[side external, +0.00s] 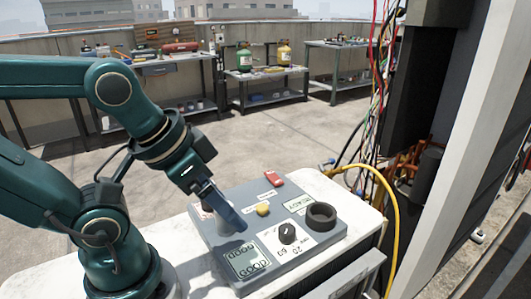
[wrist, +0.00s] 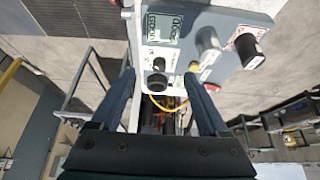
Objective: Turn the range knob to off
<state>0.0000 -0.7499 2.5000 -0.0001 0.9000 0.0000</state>
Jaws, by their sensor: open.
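The small black knob (side external: 288,233) with a pale pointer mark sits on a white scale plate with printed numbers, on the grey control box (side external: 222,258). I cannot read which word its pointer faces. In the wrist view the knob (wrist: 160,64) lies between and beyond my fingers. My gripper (side external: 238,224) is open and empty, above the left part of the box, left of the knob and apart from it. The wrist view shows both fingers of my gripper (wrist: 159,75) spread wide. A larger black round knob or ring (side external: 320,216) stands right of the small knob.
The box also bears a display (side external: 247,260), a yellow button (side external: 263,209) and a red switch (side external: 273,178). A black upright handle (wrist: 248,48) shows in the wrist view. A yellow cable (side external: 385,185) and wires hang at the right. Benches stand far behind.

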